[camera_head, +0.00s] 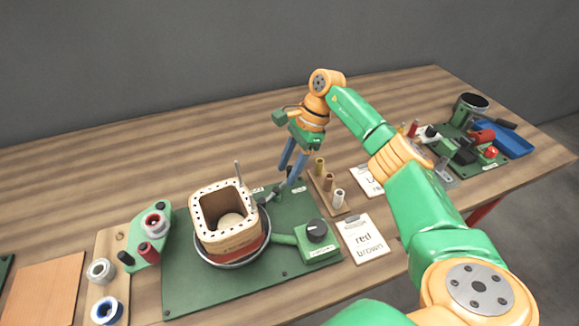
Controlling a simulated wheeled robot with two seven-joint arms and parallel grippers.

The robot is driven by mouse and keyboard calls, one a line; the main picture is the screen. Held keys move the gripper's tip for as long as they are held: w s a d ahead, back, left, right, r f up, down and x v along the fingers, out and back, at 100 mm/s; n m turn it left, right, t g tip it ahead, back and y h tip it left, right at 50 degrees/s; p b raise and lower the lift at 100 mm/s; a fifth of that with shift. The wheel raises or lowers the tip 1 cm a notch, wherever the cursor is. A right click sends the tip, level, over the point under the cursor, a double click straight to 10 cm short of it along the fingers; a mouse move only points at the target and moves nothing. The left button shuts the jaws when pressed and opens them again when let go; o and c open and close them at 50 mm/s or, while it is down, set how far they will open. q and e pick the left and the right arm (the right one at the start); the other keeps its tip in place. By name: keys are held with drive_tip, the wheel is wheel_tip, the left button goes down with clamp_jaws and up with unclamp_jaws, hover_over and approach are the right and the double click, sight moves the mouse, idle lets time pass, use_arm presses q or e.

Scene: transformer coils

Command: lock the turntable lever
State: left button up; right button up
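The turntable (233,262) is a round metal-rimmed dish on a green base plate (190,290), left of centre. A square, hollow tan coil former with a dotted rim (230,243) sits on it. A small dark lever (270,195) sticks out at the turntable's back right, close to my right gripper's tips. My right gripper (286,179) reaches in from the right with two blue fingers pointing down. The fingers are apart with a gap between them, and I see nothing held. Whether a finger touches the lever is unclear. My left gripper is not in view.
A green box with a black knob (317,232) stands right of the turntable. A thin metal rod (238,174) rises behind the former. Spools stand on a rack (326,190) and at the left (155,225). A "red brown" card (363,238) lies right. A blue tray (515,140) is far right.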

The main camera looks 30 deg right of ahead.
drive_tip(key=shift+d+r, duration=0.1)
drive_tip(key=v, duration=0.7)
